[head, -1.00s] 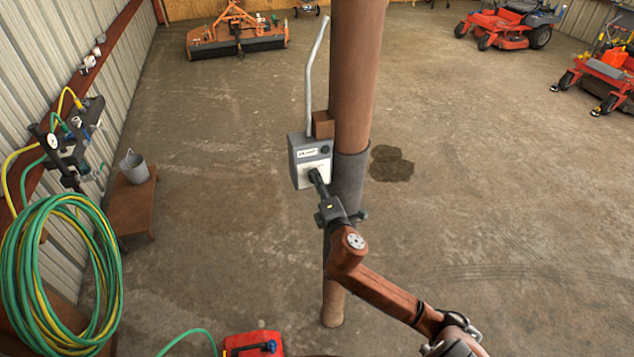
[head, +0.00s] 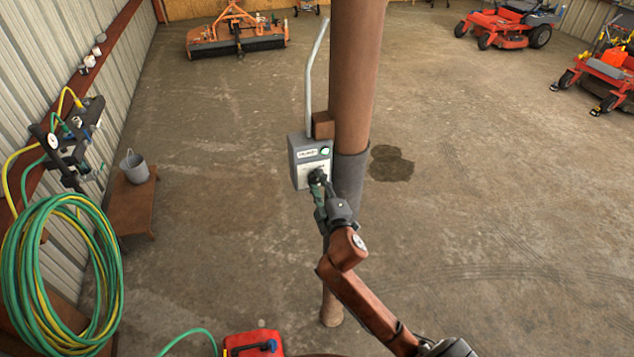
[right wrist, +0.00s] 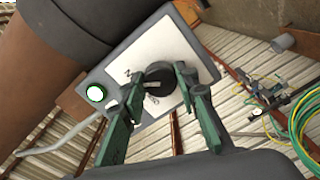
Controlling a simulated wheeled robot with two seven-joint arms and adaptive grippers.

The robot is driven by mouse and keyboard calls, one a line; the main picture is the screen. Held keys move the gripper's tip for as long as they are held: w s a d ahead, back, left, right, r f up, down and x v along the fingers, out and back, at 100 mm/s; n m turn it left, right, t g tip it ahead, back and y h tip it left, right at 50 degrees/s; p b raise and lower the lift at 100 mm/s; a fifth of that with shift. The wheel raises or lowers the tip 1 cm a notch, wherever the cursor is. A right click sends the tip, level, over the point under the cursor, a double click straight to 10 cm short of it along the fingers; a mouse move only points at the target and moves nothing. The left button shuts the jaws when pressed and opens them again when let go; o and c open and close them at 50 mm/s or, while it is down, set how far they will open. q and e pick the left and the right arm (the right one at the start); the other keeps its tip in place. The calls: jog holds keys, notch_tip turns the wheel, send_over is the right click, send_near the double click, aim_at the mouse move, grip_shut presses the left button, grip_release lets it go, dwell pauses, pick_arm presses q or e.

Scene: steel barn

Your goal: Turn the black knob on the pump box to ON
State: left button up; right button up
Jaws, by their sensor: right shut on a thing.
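The grey pump box (head: 294,170) is fixed to the brown post, with a white label plate on its front. The black knob (right wrist: 163,88) sits on the white plate (right wrist: 170,50) in the right wrist view. My right gripper (head: 318,182) reaches the lower front of the box and is shut on the knob. In the right wrist view its green fingers (right wrist: 164,94) lie on either side of the knob. A round lamp (head: 325,151) on the box glows green; it also shows in the right wrist view (right wrist: 95,93). The knob's markings are partly hidden by the fingers. My left gripper is not in view.
The brown post (head: 357,80) stands right beside the box, with a bent metal conduit (head: 310,85) rising from the box top. A coiled green and yellow hose (head: 25,275) hangs at the left wall. A red container (head: 245,345) stands at the bottom. Open concrete floor surrounds the post.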

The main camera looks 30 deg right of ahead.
dwell(0.4)
jog(key=o, duration=1.1)
jog(key=shift+o, duration=0.2)
jog(key=shift+s, duration=0.15)
jog(key=v, duration=1.1)
jog(key=shift+s, duration=0.35)
jog(key=shift+f, duration=0.15)
